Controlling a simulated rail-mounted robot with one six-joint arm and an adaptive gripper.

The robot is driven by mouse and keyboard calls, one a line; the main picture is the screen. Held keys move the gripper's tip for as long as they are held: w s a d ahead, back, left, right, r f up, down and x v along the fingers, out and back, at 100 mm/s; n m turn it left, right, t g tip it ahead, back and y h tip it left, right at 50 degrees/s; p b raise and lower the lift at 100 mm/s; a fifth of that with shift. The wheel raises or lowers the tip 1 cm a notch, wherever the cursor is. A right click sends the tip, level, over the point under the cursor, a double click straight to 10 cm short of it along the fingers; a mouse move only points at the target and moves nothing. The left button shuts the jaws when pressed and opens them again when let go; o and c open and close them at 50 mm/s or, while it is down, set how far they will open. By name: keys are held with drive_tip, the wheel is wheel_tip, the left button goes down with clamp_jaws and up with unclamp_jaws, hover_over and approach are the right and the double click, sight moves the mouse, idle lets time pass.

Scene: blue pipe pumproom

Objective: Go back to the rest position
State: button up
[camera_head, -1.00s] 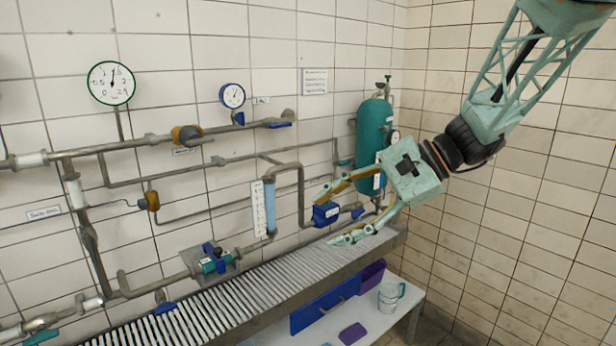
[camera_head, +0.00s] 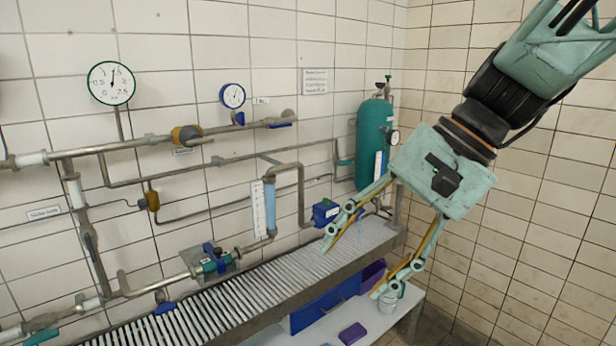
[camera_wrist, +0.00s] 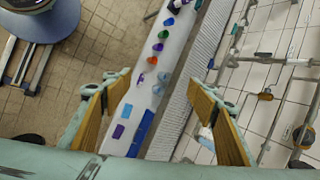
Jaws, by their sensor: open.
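My gripper (camera_head: 350,268) is open, its two fingers spread wide and pointing down and to the left. In the head view it hangs in front of the right end of the slatted grating (camera_head: 215,305) and the green cylinder. Nothing is between its fingers there. In the wrist view both fingers of my gripper (camera_wrist: 160,112) stand apart, with the shelf and grating seen far below between them. One fingertip overlaps a pale cup (camera_head: 388,300) in the head view; I see no contact.
Pipes with valves and two gauges (camera_head: 111,83) line the left wall. A green gas cylinder (camera_head: 373,140) stands in the corner. The lower shelf (camera_wrist: 172,60) holds several small coloured items, a blue panel (camera_head: 318,307) and a purple block (camera_head: 352,333). The right tiled wall is bare.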

drive_tip(key=s+d+n+t+h, duration=0.1)
drive_tip(key=s+d+n+h, duration=0.2)
drive_tip(key=s+d, duration=0.3)
drive_tip(key=s+d+n+t+h, duration=0.1)
drive_tip(key=s+d+n+h, duration=0.1)
drive_tip(key=s+d, duration=0.5)
drive_tip(key=shift+s+f+n+t+h, duration=0.35)
drive_tip(key=shift+s+h, duration=0.35)
drive_tip(key=shift+s, duration=2.65)
drive_tip(key=shift+w+a+r, duration=0.1)
drive_tip(key=shift+a, duration=0.1)
